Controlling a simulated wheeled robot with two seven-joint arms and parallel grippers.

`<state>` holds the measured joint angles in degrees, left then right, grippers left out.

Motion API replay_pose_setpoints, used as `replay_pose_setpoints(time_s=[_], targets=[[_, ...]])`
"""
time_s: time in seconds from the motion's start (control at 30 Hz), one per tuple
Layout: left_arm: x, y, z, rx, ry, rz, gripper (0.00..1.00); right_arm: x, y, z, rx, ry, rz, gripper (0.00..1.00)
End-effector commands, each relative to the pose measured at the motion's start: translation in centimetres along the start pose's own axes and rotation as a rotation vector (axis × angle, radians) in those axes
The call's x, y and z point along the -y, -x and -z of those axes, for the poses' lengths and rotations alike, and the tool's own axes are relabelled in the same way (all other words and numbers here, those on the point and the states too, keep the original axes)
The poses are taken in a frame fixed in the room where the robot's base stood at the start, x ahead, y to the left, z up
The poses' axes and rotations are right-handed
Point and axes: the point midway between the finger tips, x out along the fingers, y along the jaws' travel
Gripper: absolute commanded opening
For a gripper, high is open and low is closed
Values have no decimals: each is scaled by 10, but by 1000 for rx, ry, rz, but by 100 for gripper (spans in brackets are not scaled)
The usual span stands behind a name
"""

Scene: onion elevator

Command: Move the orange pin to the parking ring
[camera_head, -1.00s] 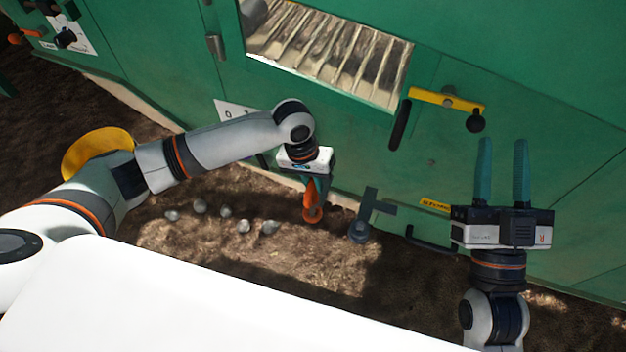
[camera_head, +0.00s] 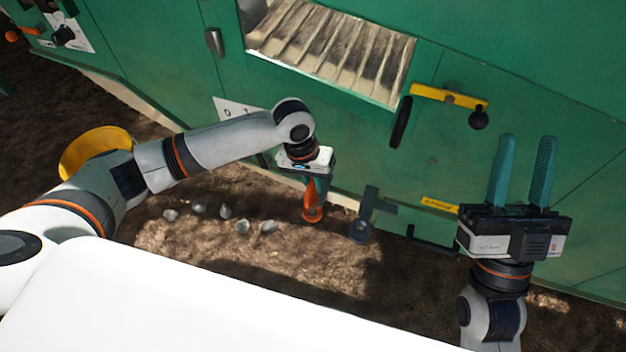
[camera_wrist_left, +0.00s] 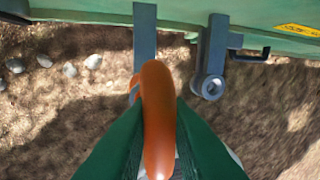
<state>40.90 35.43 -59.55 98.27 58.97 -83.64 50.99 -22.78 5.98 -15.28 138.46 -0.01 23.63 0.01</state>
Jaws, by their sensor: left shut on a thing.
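The orange pin (camera_head: 311,206) is in my left gripper (camera_head: 318,186), in front of the green machine's lower edge. In the left wrist view the pin's curved orange handle (camera_wrist_left: 157,110) stands between the shut green fingers (camera_wrist_left: 160,130). A grey bracket (camera_wrist_left: 145,35) with a partly hidden lower end is right behind the pin; I cannot tell whether the pin is in it. A second grey bracket ending in a ring (camera_head: 359,231) is just right of the pin, apart from it; this ring also shows in the left wrist view (camera_wrist_left: 211,87). My right gripper (camera_head: 527,140) is open and empty at the right.
The green machine wall (camera_head: 440,150) fills the back. A yellow lever with black knobs (camera_head: 448,97) and a dark handle bar (camera_head: 431,242) stick out from it. Several grey lumps (camera_head: 226,212) lie on the brown ground, left of the pin. A yellow round object (camera_head: 90,150) is behind my left arm.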

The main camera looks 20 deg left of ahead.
Motion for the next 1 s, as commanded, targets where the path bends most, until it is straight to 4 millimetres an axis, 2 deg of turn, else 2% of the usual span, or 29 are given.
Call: replay_pose_setpoints(time_s=[1.0], targets=[[-7, -39, 0, -1, 0, 1, 0, 1, 0, -2, 11, 4, 2, 36]])
